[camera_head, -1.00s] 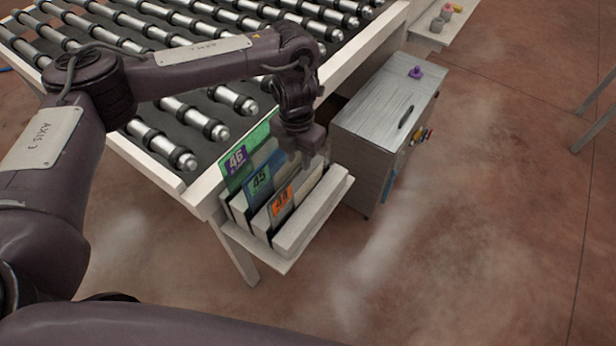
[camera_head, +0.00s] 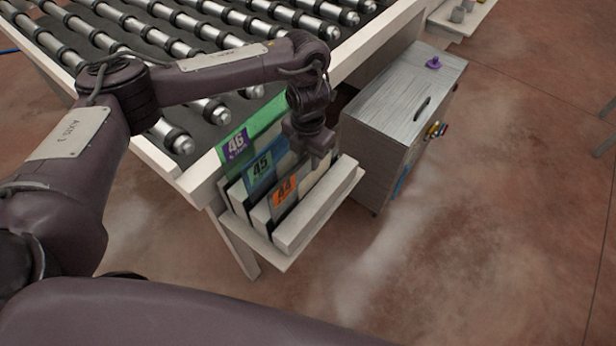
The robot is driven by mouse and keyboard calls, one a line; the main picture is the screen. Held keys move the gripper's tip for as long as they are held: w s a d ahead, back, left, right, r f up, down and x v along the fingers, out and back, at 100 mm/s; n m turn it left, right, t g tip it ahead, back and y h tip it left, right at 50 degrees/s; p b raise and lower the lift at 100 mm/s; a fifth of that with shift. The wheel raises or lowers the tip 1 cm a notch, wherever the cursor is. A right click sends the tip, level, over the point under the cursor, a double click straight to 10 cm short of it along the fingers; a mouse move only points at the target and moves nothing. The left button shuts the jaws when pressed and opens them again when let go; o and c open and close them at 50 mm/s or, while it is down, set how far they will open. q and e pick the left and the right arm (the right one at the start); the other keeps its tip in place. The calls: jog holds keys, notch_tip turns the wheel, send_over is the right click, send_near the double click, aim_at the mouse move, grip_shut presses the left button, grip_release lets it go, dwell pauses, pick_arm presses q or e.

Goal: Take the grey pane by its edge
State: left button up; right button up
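The grey pane (camera_head: 283,208) stands upright in a slotted rack (camera_head: 318,215) at the table's corner, with an orange label "44" on its face. It is the frontmost of three panes. Behind it stand a blue pane (camera_head: 279,160) labelled "45" and a green pane (camera_head: 262,124) labelled "46". My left gripper (camera_head: 318,158) points down over the right part of the rack, at the top edge of the grey pane. Its fingers are small and dark, and their opening and any contact with the pane cannot be made out. My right gripper is out of view.
A roller table (camera_head: 190,187) with metal rollers lies behind the rack. A grey cabinet (camera_head: 390,105) with a handle and a purple knob (camera_head: 433,63) stands close to the right of the rack. The floor in front and to the right is clear.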

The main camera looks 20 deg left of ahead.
aim_at(308, 166)
pick_arm(q)
notch_tip(308, 166, down, 4)
jog(key=shift+r, duration=0.1)
grip_shut()
jog(key=shift+r, duration=0.1)
dwell(1.4)
